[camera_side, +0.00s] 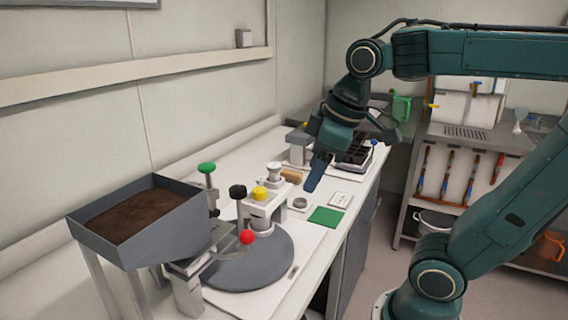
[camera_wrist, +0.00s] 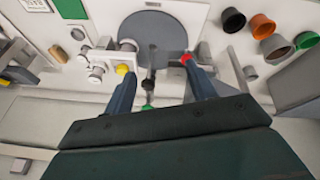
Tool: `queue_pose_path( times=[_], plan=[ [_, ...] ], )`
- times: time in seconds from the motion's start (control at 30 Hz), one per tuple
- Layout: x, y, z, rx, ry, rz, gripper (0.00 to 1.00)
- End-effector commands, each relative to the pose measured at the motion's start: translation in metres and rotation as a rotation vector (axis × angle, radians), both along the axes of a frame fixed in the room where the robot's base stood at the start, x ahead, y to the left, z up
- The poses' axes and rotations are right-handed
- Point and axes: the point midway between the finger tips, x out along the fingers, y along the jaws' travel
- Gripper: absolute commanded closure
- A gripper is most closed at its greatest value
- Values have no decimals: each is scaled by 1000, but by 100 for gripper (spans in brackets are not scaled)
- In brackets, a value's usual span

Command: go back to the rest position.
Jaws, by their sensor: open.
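My gripper (camera_side: 317,174) hangs in the air above the right part of the white bench (camera_side: 250,150), tilted downward. In the wrist view my gripper (camera_wrist: 160,72) shows two dark blue fingers spread apart with nothing held between them. The grey round turntable (camera_side: 250,262) lies below and to the left of it in the side view. The turntable also shows beyond the fingers in the wrist view (camera_wrist: 155,32). No rest position is marked in either view.
A soil-filled grey hopper (camera_side: 140,222) stands at the left front. Black (camera_side: 238,191), yellow (camera_side: 259,193), red (camera_side: 247,237) and green (camera_side: 206,168) knobs rise around the turntable. A green square (camera_side: 326,216) lies flat on the bench. Several pots, one orange (camera_wrist: 262,26), show in the wrist view. A dark tray (camera_side: 354,152) stands behind.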

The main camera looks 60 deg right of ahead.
Motion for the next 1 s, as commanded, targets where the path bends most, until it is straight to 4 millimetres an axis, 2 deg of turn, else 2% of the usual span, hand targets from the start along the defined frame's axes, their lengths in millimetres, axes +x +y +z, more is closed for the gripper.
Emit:
queue_pose_path(
  times=[0.1, 0.33, 0.53, 1.0],
  plan=[
    [-22, 7, -12, 49, -47, -90, 43],
    [-47, 15, -32, 129, -105, -220, 43],
    [-53, 17, -38, 154, -119, -257, 43],
    [-52, 17, -38, 152, -118, -257, 43]
  ],
)
